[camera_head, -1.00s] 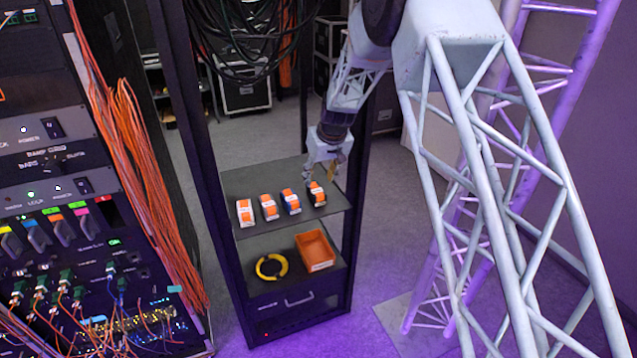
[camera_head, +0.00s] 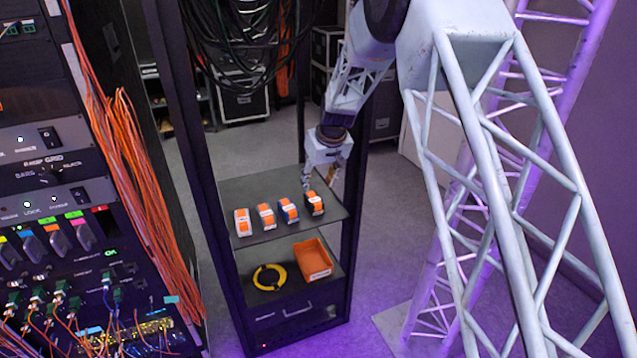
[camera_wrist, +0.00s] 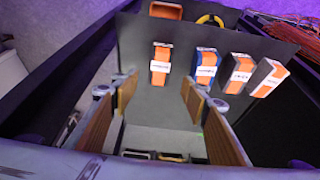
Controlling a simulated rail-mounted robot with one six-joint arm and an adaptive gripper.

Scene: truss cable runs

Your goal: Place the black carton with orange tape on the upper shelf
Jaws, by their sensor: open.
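The black carton with orange tape (camera_head: 314,203) stands on the upper shelf (camera_head: 262,189), rightmost in a row of cartons in the head view. It also shows in the wrist view (camera_wrist: 161,62), leftmost in the row, with a white label on its orange band. My gripper (camera_head: 332,184) is beside the shelf's right end, close to this carton. In the wrist view my gripper (camera_wrist: 165,95) is open and empty, its fingers spread apart with the black carton just beyond the tips. The carton appears clear of both fingers.
The lower shelf holds an orange bin (camera_head: 313,260) and a yellow cable ring (camera_head: 269,277). Dark rack posts (camera_head: 355,215) flank the shelves.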

